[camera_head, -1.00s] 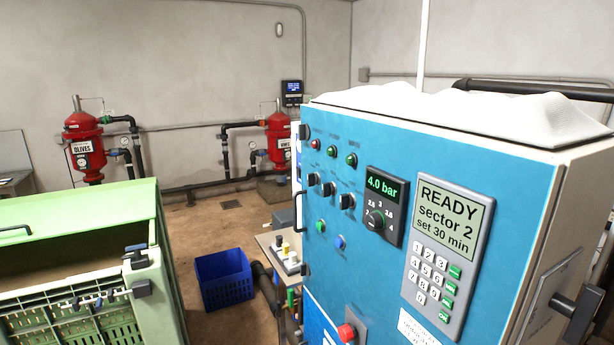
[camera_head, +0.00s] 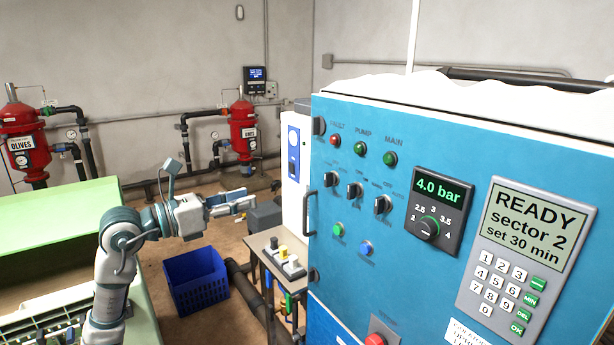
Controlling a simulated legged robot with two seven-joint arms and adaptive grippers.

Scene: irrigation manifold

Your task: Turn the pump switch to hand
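The blue control cabinet front (camera_head: 335,270) fills the right side. Three black selector switches sit in a slanting row on it: a left one (camera_head: 331,178), a middle one (camera_head: 354,190) and a right one (camera_head: 382,205). Their small labels are too blurred to read, so I cannot tell which is the pump switch. Above them, a green lamp (camera_head: 359,149) is marked PUMP. My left gripper (camera_head: 250,203) is left of the cabinet, apart from it, its fingers pointing right toward it. Its finger gap is unclear. Nothing shows in it. My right gripper is out of view.
A black door handle (camera_head: 307,213) stands out at the cabinet's left edge. A keypad panel (camera_head: 525,255) and pressure dial (camera_head: 438,212) are on the right. A small table (camera_head: 262,243), a blue crate (camera_head: 197,280) and a green bin (camera_head: 60,222) stand at left.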

